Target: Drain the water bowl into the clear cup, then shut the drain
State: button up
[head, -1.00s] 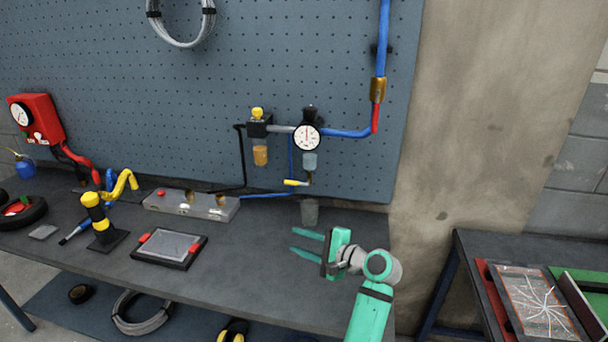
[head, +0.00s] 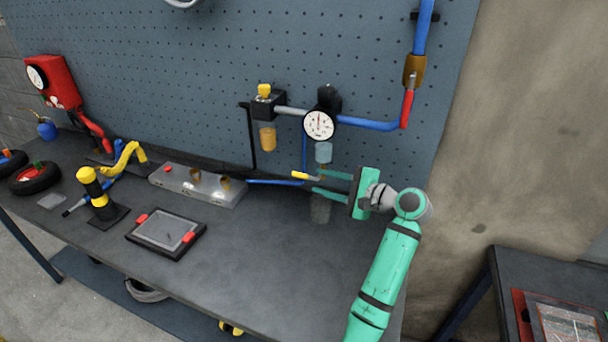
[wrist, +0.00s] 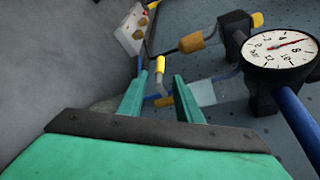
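The water bowl (head: 323,152) is a pale clear bowl hanging under the round white gauge (head: 319,125); it also shows in the wrist view (wrist: 202,92). Below it is the drain, with a yellow lever (head: 304,176) pointing left; the lever also shows in the wrist view (wrist: 160,64). The clear cup (head: 320,210) stands on the bench beneath the drain. My gripper (head: 318,181) is open, its fingers reaching left at drain height, above the cup. In the wrist view the lever lies between the fingertips, apart from both as far as I can tell. The water level is unreadable.
An amber bowl (head: 267,139) hangs left of the gauge. A blue hose (head: 370,123) runs right to a brass and red fitting (head: 410,90). A metal block (head: 197,186) and a tablet (head: 166,237) lie on the bench. The bench front (head: 265,270) is clear.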

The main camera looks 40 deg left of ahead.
aim_at(309, 178)
jog(key=x, duration=0.8)
jog(key=shift+a+f, duration=0.1)
jog(key=shift+c, duration=0.4)
grip_shut()
